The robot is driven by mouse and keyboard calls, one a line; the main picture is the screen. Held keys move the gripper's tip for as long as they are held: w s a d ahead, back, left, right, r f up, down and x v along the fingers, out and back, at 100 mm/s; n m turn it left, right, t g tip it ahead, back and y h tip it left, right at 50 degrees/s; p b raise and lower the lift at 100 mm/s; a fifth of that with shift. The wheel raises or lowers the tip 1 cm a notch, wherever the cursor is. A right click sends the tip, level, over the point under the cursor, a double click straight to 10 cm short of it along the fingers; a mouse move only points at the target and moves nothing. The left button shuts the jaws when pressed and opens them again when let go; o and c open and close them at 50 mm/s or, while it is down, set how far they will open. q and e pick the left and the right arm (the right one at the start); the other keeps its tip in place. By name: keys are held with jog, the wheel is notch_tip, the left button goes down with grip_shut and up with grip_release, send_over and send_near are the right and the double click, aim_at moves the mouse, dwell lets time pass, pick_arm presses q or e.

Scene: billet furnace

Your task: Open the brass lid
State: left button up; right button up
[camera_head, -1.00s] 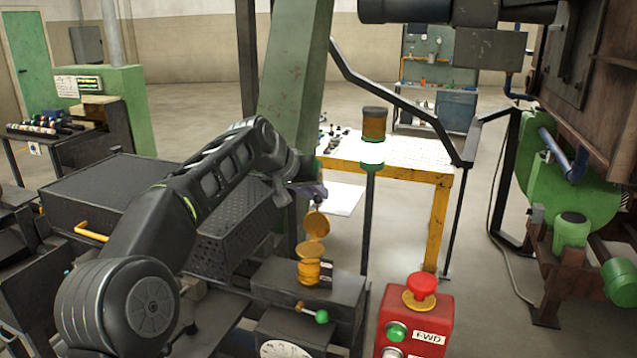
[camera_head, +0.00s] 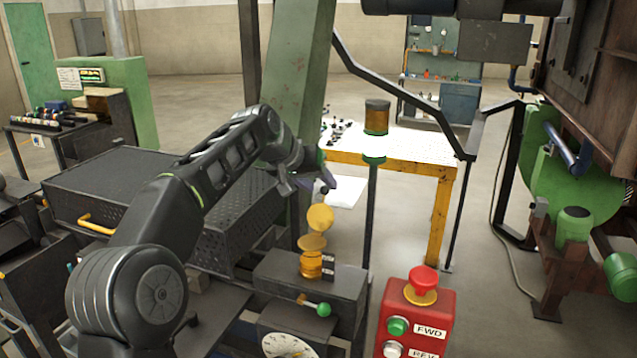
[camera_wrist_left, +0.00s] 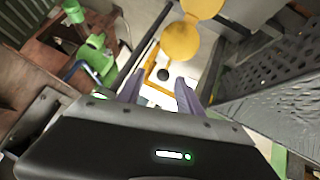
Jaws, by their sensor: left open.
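The brass lid (camera_head: 320,217) is a round golden disc. It stands raised on the far side of the brass cup (camera_head: 311,262), whose round top shows clear of it. The cup sits on a dark box (camera_head: 338,284). My left gripper (camera_head: 326,186) is above and just beyond the lid, open, with no contact visible. In the left wrist view the open fingers (camera_wrist_left: 158,88) have nothing between them that they hold. The lid (camera_wrist_left: 180,43) shows beyond them, with the cup's top (camera_wrist_left: 203,7) at the upper edge. My right gripper is out of view.
A red button box (camera_head: 416,315) stands right of the cup. A small green-knobbed lever (camera_head: 322,309) and a dial (camera_head: 288,345) are in front. A perforated dark box (camera_head: 235,225) lies left, and a post with an amber lamp (camera_head: 376,117) rises behind.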

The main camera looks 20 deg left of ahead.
pick_arm(q)
jog(key=b+v, duration=0.1)
jog(key=v, duration=0.6)
jog(key=shift+s+r+b, duration=0.25)
jog(key=shift+s+b, duration=0.05)
jog(key=shift+b, duration=0.05)
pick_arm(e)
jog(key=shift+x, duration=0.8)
pick_arm(q)
jog(key=shift+a, duration=0.1)
jog(key=shift+c, duration=0.2)
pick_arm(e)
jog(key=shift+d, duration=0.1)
